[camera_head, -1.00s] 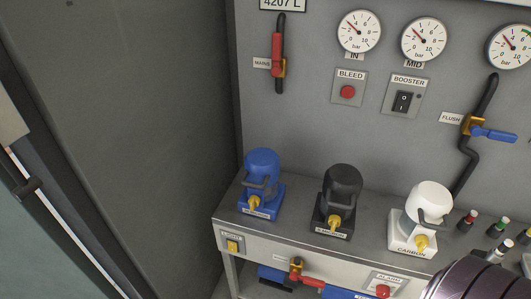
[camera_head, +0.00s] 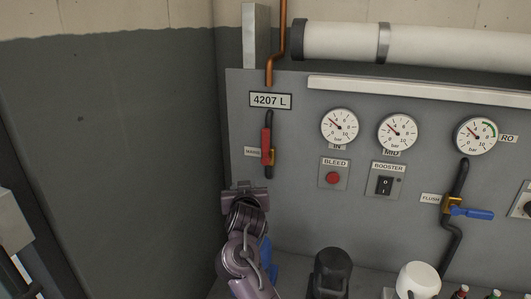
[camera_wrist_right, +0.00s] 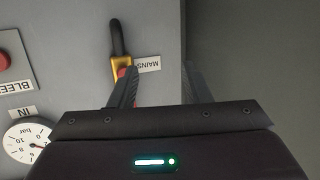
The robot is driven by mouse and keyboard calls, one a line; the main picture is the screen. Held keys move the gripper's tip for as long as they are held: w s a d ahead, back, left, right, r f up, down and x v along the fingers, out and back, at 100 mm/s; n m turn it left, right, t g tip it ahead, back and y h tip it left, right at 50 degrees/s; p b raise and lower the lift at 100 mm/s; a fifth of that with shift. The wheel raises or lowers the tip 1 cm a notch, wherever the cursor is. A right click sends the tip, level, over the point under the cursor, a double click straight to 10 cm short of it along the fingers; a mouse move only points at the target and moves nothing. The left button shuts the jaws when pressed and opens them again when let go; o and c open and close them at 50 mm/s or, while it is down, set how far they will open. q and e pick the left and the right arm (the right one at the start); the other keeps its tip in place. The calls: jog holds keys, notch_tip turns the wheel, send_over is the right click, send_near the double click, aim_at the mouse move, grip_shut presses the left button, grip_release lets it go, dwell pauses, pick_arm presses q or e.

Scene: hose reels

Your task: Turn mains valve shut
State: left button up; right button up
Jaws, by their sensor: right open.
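The mains valve (camera_head: 267,157) sits on a vertical black pipe at the left of the grey panel, beside its "MAINS" label (camera_head: 252,152). Its red lever (camera_head: 266,141) points up, in line with the pipe. My right gripper (camera_head: 243,188) is just below and slightly left of the valve in the head view. In the right wrist view, which is upside down, my right gripper (camera_wrist_right: 159,76) is open and empty. Its left finger overlaps the red lever (camera_wrist_right: 122,73) and hides most of it; contact cannot be told. The yellow valve body (camera_wrist_right: 121,62) shows beyond that finger. My left gripper is not in view.
Pressure gauges (camera_head: 339,129), a red bleed button (camera_head: 333,178) and a booster switch (camera_head: 384,185) are right of the valve. The flush valve (camera_head: 452,206) has a blue lever. Black (camera_head: 331,270) and white (camera_head: 418,279) filter housings stand below. The dark wall (camera_head: 120,150) at left is bare.

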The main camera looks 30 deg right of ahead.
aim_at(265, 133)
jog(key=w+d+r+m+g+h, duration=0.1)
jog(key=d+r+m+h, duration=0.15)
jog(key=r, duration=0.35)
jog(key=w+d+r+m+g+h, duration=0.1)
jog(key=d+r+m+h, duration=0.1)
jog(key=d+r+h, duration=0.3)
jog(key=shift+y, duration=0.45)
jog(key=w+d+p, duration=0.2)
jog(key=w, duration=0.1)
jog(key=w+d+p, duration=0.1)
jog(key=w, duration=0.1)
jog(key=shift+d+r, duration=0.35)
jog(key=shift+r, duration=0.05)
jog(key=shift+f, duration=0.1)
grip_shut()
